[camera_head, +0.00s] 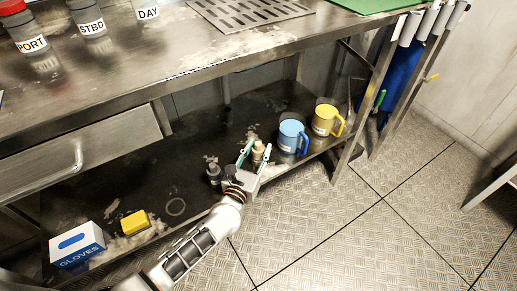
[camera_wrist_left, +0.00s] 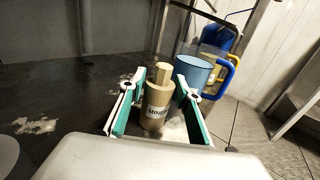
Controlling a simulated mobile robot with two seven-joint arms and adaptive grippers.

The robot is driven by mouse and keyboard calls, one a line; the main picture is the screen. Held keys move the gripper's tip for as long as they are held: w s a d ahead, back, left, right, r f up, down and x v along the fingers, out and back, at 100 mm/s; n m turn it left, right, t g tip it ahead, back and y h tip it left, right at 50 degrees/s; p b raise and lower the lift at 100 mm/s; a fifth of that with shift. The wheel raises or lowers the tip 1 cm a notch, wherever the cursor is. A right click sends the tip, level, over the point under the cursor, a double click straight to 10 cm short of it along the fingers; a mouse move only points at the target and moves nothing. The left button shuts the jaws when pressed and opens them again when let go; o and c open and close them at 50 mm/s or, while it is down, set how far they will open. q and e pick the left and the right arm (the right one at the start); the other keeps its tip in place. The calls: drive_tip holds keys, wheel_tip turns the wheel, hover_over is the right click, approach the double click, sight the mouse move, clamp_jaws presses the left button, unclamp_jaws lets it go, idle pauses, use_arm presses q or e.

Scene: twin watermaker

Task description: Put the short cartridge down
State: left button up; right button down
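A short beige cartridge (camera_head: 258,150) with a narrower top stands upright on the dark lower shelf (camera_head: 120,185). In the left wrist view the beige cartridge (camera_wrist_left: 157,98) bears a label starting "MINE". My left gripper (camera_head: 256,153) reaches low over the shelf from the front. Its green-padded fingers are spread on either side of the cartridge, with gaps showing in the left wrist view, so it appears open around it. The cartridge's base is partly hidden by the gripper. My right gripper is not in view.
A dark bottle-like item (camera_head: 213,172) stands just left of the gripper. A blue mug (camera_head: 291,136) and a yellow mug (camera_head: 325,119) stand to the right. A yellow sponge (camera_head: 134,222) and a gloves box (camera_head: 77,246) lie at the left. The bench top (camera_head: 150,60) overhangs the shelf.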

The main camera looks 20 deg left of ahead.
sight(257, 150)
use_arm(q)
drive_tip(key=shift+o, duration=0.2)
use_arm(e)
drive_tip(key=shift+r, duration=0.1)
use_arm(q)
drive_tip(key=shift+r, duration=0.25)
drive_tip(key=shift+s+r+p, duration=0.1)
drive_tip(key=shift+s+p, duration=0.1)
drive_tip(key=shift+p, duration=0.1)
drive_tip(key=s+p, duration=0.1)
drive_tip(key=s, duration=0.5)
drive_tip(key=shift+s, duration=0.55)
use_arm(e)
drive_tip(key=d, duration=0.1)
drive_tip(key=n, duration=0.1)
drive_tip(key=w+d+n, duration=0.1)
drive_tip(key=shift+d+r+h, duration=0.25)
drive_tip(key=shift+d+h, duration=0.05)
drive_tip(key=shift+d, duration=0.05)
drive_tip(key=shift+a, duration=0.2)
